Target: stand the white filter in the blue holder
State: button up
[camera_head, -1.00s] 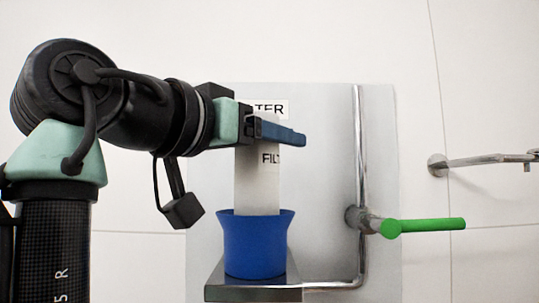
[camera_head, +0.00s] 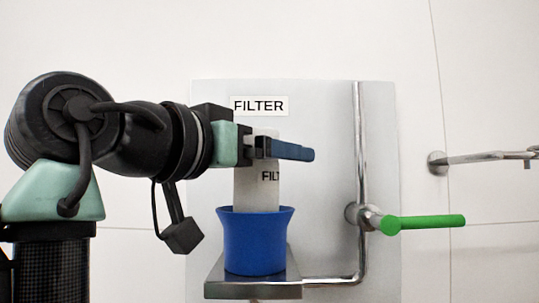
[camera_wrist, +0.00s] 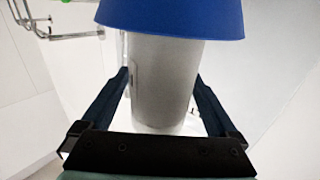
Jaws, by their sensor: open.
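The white filter (camera_head: 257,190) stands upright with its lower end inside the blue holder (camera_head: 255,243), whose rim hides that end. Part of a printed label shows on the filter's side. My gripper (camera_head: 288,151) is around the filter's upper part, with a little of the filter showing above the fingers. In the wrist view my gripper (camera_wrist: 160,90) is open, with one finger on each side of the filter (camera_wrist: 162,75) and gaps beside it. The blue holder (camera_wrist: 172,15) fills the top of that view.
The holder stands on a metal shelf (camera_head: 225,290) in front of a grey panel (camera_head: 325,120) marked FILTER. To the right are a vertical metal pipe (camera_head: 358,130) with a green handle (camera_head: 430,222) and a metal wall bar (camera_head: 485,159). Space above the filter is free.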

jog(key=shift+r, duration=0.1)
jog(key=b+v, duration=0.4)
jog(key=v, duration=0.8)
